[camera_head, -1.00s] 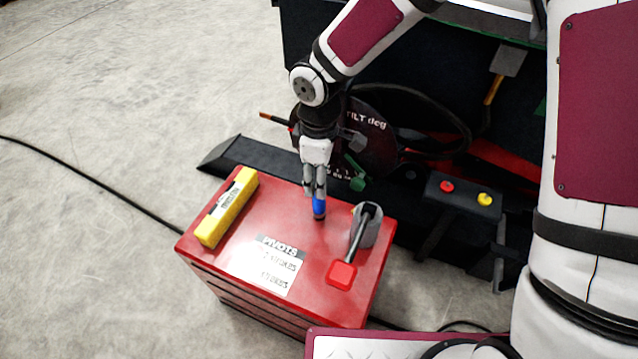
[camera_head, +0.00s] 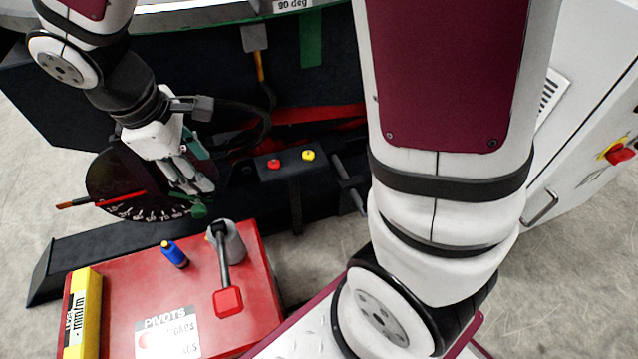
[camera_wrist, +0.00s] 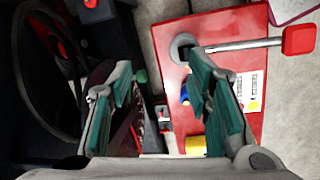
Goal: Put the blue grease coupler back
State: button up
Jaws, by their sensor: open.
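The blue grease coupler (camera_head: 174,254) stands on the red cabinet top, just left of a grey cup. In the wrist view the blue coupler (camera_wrist: 185,95) shows partly behind a finger of my gripper. My gripper (camera_head: 200,190) is open and empty, above and beyond the coupler, in front of the tilt dial. In the wrist view the green-padded fingers (camera_wrist: 165,95) are spread apart with nothing between them. The coupler is apart from the fingers.
The red cabinet (camera_head: 115,290) also carries a yellow level (camera_head: 85,315), a label (camera_head: 167,334) and a grey cup (camera_head: 232,245) with a red-ended tool (camera_head: 228,300). The dark tilt dial (camera_head: 120,190) and a button box (camera_head: 290,165) stand behind.

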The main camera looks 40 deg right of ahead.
jog(key=s+d+r+m+y, duration=0.1)
jog(key=s+d+r+m, duration=0.2)
jog(key=s, duration=0.5)
jog(key=s+d+r+m, duration=0.3)
jog(key=s+m, duration=0.1)
jog(key=s, duration=0.4)
jog(key=s+d+r+m+y, duration=0.1)
jog(key=s+d+r+m, duration=0.2)
jog(key=s, duration=0.6)
jog(key=shift+d+r+m+y, duration=0.2)
jog(key=shift+r+m+y, duration=0.1)
jog(key=shift+r+m, duration=0.35)
jog(key=shift+w, duration=0.1)
notch_tip(320, 180, up, 29)
jog(key=t+p, duration=0.3)
jog(key=p, duration=2.4)
jog(key=shift+d+r+t+p, duration=0.2)
jog(key=shift+d+t+p, duration=0.05)
jog(key=shift+t+p, duration=0.1)
